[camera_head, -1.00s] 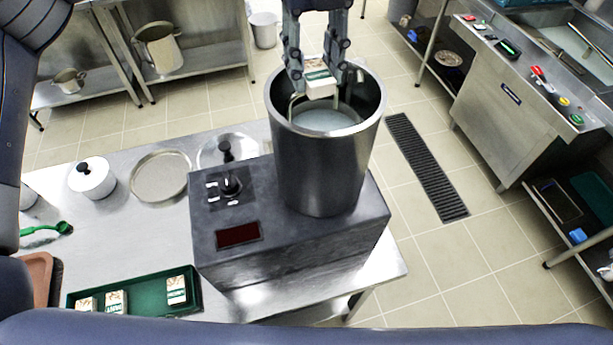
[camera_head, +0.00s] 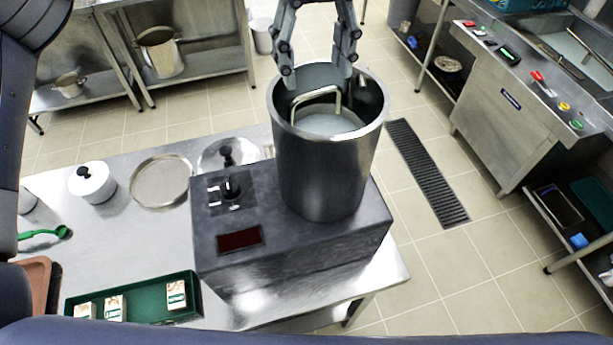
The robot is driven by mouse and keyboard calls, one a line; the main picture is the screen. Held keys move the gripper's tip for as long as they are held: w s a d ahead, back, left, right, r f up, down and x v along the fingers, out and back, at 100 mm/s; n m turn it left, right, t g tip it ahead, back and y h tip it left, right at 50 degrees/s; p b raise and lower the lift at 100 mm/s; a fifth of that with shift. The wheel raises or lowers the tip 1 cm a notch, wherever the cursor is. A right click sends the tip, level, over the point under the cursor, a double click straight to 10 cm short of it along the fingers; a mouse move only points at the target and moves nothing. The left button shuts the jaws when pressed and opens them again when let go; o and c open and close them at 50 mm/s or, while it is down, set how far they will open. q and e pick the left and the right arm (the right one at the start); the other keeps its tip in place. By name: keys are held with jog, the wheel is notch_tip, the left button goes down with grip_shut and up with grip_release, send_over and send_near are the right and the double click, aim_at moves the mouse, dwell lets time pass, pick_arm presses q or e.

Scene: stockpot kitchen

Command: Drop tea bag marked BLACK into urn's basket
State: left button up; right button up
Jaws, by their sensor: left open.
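The urn (camera_head: 325,175) is a tall dark steel pot, open at the top, on a grey box-shaped base. Its basket (camera_head: 325,123) shows inside as a pale round surface with a thin wire handle. My left gripper (camera_head: 317,72) points down over the far part of the urn's mouth, fingers spread, with nothing between them. The tea bag it held is not visible now; the urn's wall and the basket hide part of the inside. Three white and brown packets lie in a green tray (camera_head: 150,303) at the lower left; their labels are too small to read. My right gripper is not in view.
The urn's base (camera_head: 290,250) has a black-knobbed lever (camera_head: 230,187) and a dark red panel. A round pan (camera_head: 161,182), a white lidded pot (camera_head: 92,182) and a green scoop (camera_head: 45,236) are on the steel table. A floor drain (camera_head: 427,170) lies right of the table.

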pick_arm(q)
notch_tip(320, 180, up, 10)
dwell(0.3)
jog(key=shift+d, duration=0.1)
dwell(0.3)
